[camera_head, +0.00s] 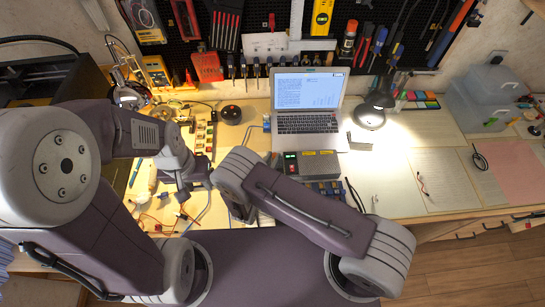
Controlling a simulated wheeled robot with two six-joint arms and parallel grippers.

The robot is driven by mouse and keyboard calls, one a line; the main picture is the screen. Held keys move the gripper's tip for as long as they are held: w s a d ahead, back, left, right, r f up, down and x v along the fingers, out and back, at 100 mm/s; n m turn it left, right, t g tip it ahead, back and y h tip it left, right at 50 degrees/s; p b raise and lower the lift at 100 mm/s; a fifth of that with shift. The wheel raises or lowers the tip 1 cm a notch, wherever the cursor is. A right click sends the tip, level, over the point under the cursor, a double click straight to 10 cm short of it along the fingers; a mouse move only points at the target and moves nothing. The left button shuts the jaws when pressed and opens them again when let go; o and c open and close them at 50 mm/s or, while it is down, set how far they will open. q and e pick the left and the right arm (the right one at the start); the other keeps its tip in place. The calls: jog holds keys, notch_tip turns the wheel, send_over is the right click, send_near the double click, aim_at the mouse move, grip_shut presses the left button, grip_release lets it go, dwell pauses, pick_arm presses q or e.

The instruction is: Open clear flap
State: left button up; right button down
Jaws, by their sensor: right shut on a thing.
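I cannot pick out a clear flap in the head view. A small grey device with a green and red front (291,162) sits in front of the laptop. My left gripper (184,191) is low over the left part of the bench; its fingertips are too small and dark to read. My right gripper (242,213) is to the right of it, near the front of the bench, mostly hidden by my own wrist and forearm. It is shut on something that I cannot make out.
A laptop (307,122) stands open at the middle back. A lit desk lamp (370,115) is to its right. Translucent plastic boxes (482,97) stand at the right back. Tools hang on the pegboard. Wires and small parts clutter the left; papers (445,180) lie on the right.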

jog(key=shift+w+r+g+p, duration=0.4)
jog(key=shift+r+g+p, duration=0.2)
jog(key=shift+g+p, duration=0.25)
jog(key=shift+w+r+n+g+y+p, duration=0.1)
jog(key=shift+w+n+g+y+p, duration=0.25)
jog(key=shift+g, duration=0.3)
jog(key=shift+s, duration=0.1)
jog(key=c, duration=1.3)
grip_release()
jog(key=v, duration=0.9)
jog(key=shift+b, duration=0.4)
